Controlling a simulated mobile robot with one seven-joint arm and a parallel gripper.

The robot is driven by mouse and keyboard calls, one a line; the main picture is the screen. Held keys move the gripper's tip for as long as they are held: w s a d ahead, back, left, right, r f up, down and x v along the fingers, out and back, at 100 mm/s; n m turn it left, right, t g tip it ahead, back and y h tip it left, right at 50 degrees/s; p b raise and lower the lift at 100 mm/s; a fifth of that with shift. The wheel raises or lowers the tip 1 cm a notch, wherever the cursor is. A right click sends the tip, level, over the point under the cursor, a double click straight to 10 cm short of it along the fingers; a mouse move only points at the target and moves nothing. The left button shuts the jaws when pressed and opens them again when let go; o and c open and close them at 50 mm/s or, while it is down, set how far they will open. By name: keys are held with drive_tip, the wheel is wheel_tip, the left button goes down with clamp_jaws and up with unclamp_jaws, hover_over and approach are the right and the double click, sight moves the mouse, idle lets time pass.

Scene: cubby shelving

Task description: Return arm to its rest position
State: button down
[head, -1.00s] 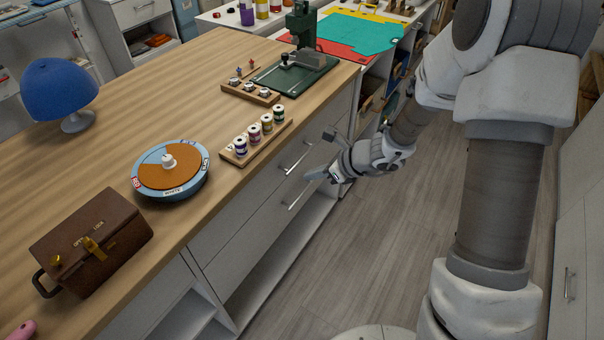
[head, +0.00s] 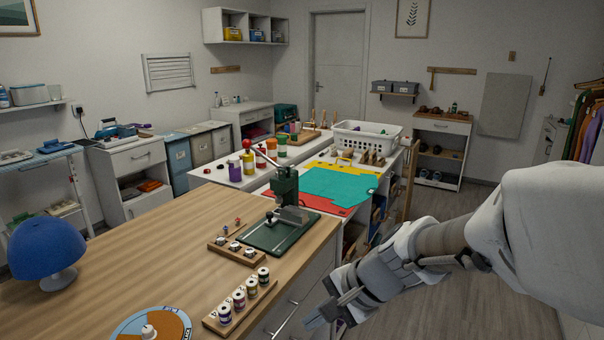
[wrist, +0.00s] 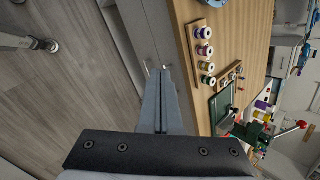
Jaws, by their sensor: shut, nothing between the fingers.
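My gripper (head: 318,316) is at the lower middle of the head view, beside the front edge of the wooden counter (head: 110,255). My arm reaches to it from the right. In the wrist view, my gripper (wrist: 160,75) shows its two fingers together with nothing between them. The fingers point along the drawer fronts (wrist: 150,30), and the counter edge is to their right in that view. I cannot tell from the wrist view how far the fingertips are from the drawer handles.
On the counter are a spool rack (head: 240,303), a green press (head: 285,200), a blue dome lamp (head: 45,240) and a round dial (head: 155,325). A white basket (head: 366,138) stands farther back. The floor aisle (head: 450,310) right of the counter is clear.

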drive_tip(key=s+d+r+n+t+h+p, duration=0.2)
drive_tip(key=s+d+r+n+h, duration=0.4)
drive_tip(key=s+d+r+n, duration=0.4)
drive_tip(key=s+d+r+p, duration=0.1)
drive_tip(key=s, duration=0.2)
drive_tip(key=shift+d+r+p, duration=0.3)
drive_tip(key=shift+d+r, duration=0.05)
drive_tip(key=shift+d, duration=0.05)
